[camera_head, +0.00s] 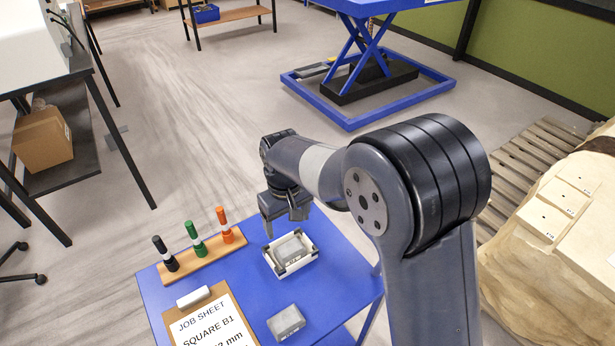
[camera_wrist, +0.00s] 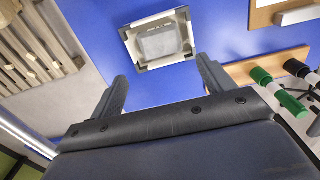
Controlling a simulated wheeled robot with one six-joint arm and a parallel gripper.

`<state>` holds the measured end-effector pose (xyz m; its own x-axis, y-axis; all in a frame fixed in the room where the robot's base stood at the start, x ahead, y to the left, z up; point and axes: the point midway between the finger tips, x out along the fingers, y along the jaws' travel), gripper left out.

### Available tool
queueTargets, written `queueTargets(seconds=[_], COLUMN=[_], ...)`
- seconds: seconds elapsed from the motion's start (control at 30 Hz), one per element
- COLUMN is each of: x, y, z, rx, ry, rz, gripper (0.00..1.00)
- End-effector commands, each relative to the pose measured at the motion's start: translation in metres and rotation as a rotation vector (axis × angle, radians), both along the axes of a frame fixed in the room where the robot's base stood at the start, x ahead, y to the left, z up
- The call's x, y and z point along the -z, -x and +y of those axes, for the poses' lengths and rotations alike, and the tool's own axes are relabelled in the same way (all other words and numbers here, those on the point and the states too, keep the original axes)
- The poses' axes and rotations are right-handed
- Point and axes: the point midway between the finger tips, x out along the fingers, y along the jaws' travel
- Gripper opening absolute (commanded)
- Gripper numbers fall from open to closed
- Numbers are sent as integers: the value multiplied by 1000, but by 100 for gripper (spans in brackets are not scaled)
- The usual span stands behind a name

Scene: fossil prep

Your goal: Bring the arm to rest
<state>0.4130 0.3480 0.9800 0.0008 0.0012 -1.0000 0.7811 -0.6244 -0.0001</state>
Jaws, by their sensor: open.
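My gripper (camera_head: 287,207) is above the back edge of the blue table (camera_head: 343,268), beside and higher than a small white tray. In the wrist view its two fingers (camera_wrist: 166,90) stand wide apart with nothing between them. The white tray (camera_head: 313,250) sits on the blue table with a grey block (camera_head: 289,249) inside it. The tray (camera_wrist: 187,62) and the block (camera_wrist: 160,42) also show in the wrist view, beyond the fingertips. My arm is bent, reaching out over the table from the right.
A wooden rack (camera_head: 199,257) holds black, green and orange markers. A clipboard job sheet (camera_head: 213,328) with a white piece on it and a second grey block (camera_head: 286,322) lie in front. Open floor lies behind.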

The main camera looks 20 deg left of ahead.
Motion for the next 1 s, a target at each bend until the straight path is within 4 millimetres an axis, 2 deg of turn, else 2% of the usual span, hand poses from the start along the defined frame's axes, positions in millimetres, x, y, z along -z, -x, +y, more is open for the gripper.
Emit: queueTargets(seconds=[0.17,0.7,0.8,1.0], x=[20,125,107,88], y=[0,1,-1,0], z=[0,-1,1,0], rx=[0,0,0,0], ry=[3,3,-3,-2], rz=[4,4,-3,-1], gripper=[77,77,77,77])
